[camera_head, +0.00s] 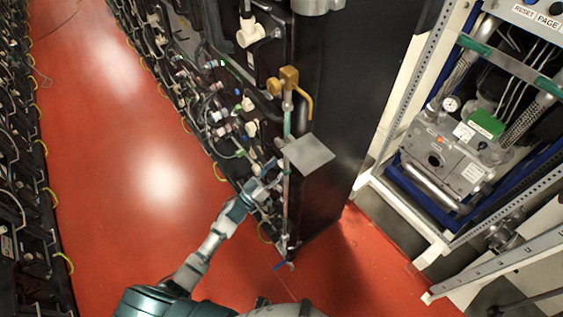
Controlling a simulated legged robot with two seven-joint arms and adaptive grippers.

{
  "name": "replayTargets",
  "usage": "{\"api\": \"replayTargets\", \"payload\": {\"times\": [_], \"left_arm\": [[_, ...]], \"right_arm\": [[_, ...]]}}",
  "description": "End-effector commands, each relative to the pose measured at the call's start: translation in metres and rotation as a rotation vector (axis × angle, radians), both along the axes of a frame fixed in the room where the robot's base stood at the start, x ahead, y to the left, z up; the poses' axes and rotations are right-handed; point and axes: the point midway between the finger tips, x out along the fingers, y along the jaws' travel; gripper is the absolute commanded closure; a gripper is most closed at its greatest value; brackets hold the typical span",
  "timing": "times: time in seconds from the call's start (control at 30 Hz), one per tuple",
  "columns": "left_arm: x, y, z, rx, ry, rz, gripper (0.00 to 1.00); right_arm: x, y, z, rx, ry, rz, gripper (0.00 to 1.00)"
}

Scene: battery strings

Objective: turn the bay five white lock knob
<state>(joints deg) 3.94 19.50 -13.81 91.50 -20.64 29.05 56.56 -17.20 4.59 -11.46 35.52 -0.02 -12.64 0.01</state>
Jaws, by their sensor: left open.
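Several small white knobs show on the front of the battery rack, among them one knob (247,103) and another just below it (252,128). I cannot tell which is the bay five white lock knob. A larger white handle-like fitting (250,32) sits higher on the rack. My left gripper (273,176) is open at the lower end of the rack front, below the small white knobs and close to a vertical pipe. Its fingertips are small and partly lost against the dark rack. I see nothing between them. My right gripper is out of view.
A brass valve (289,78) tops the vertical pipe, with a grey plate (308,153) beside it. Another rack (20,170) lines the left. The red floor aisle (120,150) between is clear. A framed machine (455,150) with gauge stands right.

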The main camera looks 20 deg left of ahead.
Motion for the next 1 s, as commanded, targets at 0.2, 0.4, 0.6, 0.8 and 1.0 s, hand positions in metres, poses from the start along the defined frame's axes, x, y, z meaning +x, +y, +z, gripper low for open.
{"api": "replayTargets", "payload": {"times": [0.2, 0.4, 0.6, 0.8, 1.0], "left_arm": [[0.015, -0.009, 0.007, 0.0, -0.001, 0.001, 0.4], [0.017, -0.009, 0.008, 0.0, 0.0, 0.001, 0.4], [0.017, -0.01, 0.008, 0.0, 0.0, 0.0, 0.65], [0.017, -0.01, 0.008, 0.0, 0.0, 0.002, 1.0], [0.018, -0.009, 0.008, 0.011, -0.008, 0.001, 1.0]], "right_arm": [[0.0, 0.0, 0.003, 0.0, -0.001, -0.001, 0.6], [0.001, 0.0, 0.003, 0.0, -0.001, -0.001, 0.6], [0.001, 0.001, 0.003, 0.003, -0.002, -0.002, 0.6], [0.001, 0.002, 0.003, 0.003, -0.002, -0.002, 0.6], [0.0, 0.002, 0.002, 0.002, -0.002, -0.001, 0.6]]}}
